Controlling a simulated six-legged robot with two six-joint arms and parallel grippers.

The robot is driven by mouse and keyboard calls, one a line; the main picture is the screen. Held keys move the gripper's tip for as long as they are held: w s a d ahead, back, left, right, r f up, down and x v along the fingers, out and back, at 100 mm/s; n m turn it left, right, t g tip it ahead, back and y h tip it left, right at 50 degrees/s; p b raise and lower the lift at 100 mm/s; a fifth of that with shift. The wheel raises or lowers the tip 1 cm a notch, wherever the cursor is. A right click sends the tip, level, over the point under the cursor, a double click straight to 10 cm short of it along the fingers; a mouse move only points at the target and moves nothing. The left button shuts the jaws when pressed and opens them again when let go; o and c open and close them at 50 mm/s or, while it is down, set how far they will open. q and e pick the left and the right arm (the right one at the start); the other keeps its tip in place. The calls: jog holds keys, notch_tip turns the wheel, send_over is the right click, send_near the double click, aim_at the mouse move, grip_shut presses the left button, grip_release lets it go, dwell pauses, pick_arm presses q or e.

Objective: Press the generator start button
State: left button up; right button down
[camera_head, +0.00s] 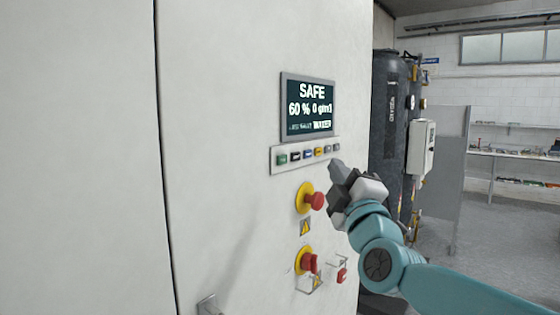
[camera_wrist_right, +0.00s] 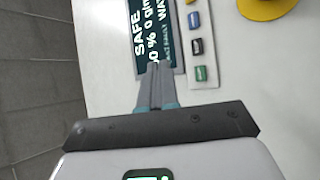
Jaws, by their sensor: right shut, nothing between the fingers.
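The button strip (camera_head: 305,154) is on the white cabinet under a dark screen (camera_head: 307,106) that reads SAFE, 60 %. A green button (camera_head: 282,159) is at the strip's left end, with black, blue and yellow buttons to its right. Their labels are too small to read. The green button (camera_wrist_right: 201,73) also shows in the right wrist view. My right gripper (camera_head: 337,168) is shut and empty, in front of the panel near the strip's right end. In the right wrist view its closed fingers (camera_wrist_right: 156,82) overlap the screen, beside the green button. My left gripper is not in view.
Two red mushroom buttons on yellow bases, an upper one (camera_head: 316,200) and a lower one (camera_head: 309,262), stick out below the strip. A red padlock-like tag (camera_head: 342,275) hangs beside the lower one. A dark tank (camera_head: 388,120) stands right of the cabinet.

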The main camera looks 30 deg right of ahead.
aim_at(282, 160)
jog(key=w+a+p, duration=0.3)
jog(key=w+p, duration=0.1)
jog(key=w, duration=0.4)
jog(key=shift+w+a, duration=0.2)
jog(key=shift+a, duration=0.05)
dwell(0.5)
jog(key=shift+w, duration=0.15)
dwell(1.4)
jog(key=shift+w+a+f, duration=0.1)
jog(key=shift+w+a, duration=0.1)
jog(key=shift+w, duration=0.05)
